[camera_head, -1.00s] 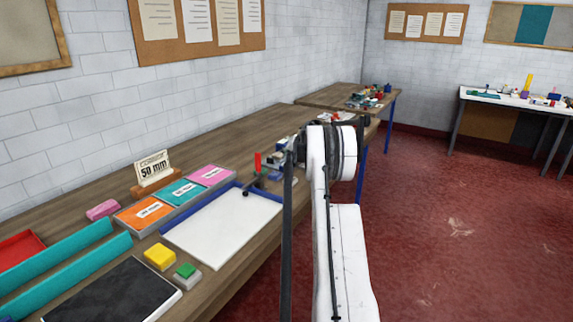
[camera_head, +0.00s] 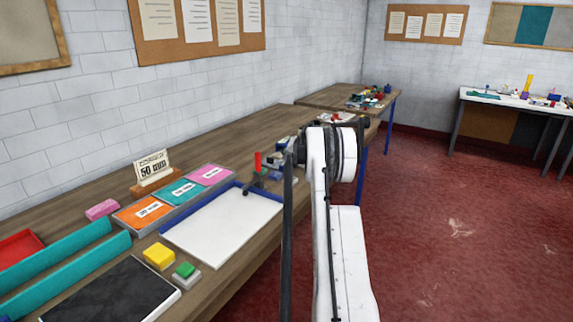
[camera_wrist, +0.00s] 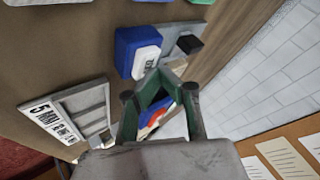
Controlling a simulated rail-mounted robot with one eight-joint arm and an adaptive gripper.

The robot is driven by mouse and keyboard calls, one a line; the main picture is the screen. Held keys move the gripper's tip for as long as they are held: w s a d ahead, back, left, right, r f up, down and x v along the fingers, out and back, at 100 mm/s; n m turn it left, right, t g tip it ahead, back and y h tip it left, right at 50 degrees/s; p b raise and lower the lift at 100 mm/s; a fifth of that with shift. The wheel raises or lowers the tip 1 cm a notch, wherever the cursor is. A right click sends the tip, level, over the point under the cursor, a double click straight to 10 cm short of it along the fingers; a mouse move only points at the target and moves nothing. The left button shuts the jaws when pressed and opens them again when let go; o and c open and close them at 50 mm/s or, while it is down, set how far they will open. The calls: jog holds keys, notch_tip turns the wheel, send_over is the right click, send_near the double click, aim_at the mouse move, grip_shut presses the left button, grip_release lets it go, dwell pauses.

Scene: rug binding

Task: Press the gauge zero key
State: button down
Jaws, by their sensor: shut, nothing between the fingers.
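In the wrist view my gripper (camera_wrist: 160,73) is shut and empty, its fingertips over the bench close to a blue block with a white front (camera_wrist: 138,51). Small dark lettering, too small to read, is on the white front. A black block (camera_wrist: 190,43) on a grey plate is just right of it. I cannot tell which part is the gauge zero key, or whether the fingertips touch anything.
In the head view, a white board with a blue edge (camera_head: 225,225), colored label tiles (camera_head: 180,190), a red-topped post (camera_head: 258,161) and a yellow block (camera_head: 158,256) occupy the near bench.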

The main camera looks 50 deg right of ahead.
jog(key=shift+f+b, duration=0.3)
jog(key=shift+f, duration=0.1)
dwell(0.4)
dwell(0.4)
jog(key=shift+r, duration=0.85)
jog(key=shift+r+p, duration=1)
jog(key=shift+r, duration=1.5)
